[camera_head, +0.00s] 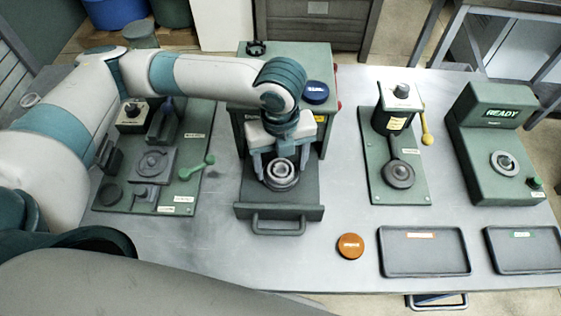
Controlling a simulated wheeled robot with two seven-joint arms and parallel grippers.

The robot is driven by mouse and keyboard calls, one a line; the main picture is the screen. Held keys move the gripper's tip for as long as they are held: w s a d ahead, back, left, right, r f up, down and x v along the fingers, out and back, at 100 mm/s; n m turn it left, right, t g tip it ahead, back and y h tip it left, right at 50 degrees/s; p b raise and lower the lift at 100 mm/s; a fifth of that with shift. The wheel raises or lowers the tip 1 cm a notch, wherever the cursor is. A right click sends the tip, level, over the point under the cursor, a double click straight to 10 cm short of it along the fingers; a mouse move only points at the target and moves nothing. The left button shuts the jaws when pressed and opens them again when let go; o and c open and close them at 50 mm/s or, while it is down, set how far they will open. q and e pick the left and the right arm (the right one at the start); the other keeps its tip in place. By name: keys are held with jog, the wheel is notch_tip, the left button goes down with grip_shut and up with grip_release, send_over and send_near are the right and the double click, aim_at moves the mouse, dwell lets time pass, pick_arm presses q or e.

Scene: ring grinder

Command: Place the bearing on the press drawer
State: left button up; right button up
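The bearing (280,172) is a bright steel ring in the middle of the green press drawer (254,206), which is pulled out at the front of the press (242,125) by its handle side. My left gripper (280,167) points down over the drawer with its fingers wide apart, one on each side of the bearing. The fingers look set wider than the bright ring, so it looks open. The wrist hides the front of the press. My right gripper is not in view.
Left of the press stands a green fixture board (190,195) with a lever. To its right are another fixture with a yellow handle (426,128) and a green unit reading READY (490,112). An orange disc (350,246) and two dark trays (425,271) (525,268) lie at the front right.

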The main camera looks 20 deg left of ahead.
pick_arm(q)
notch_tip(320, 180, up, 12)
jog(key=b, duration=0.2)
jog(key=shift+r, duration=0.15)
dwell(0.5)
jog(key=shift+a, duration=0.1)
dwell(0.4)
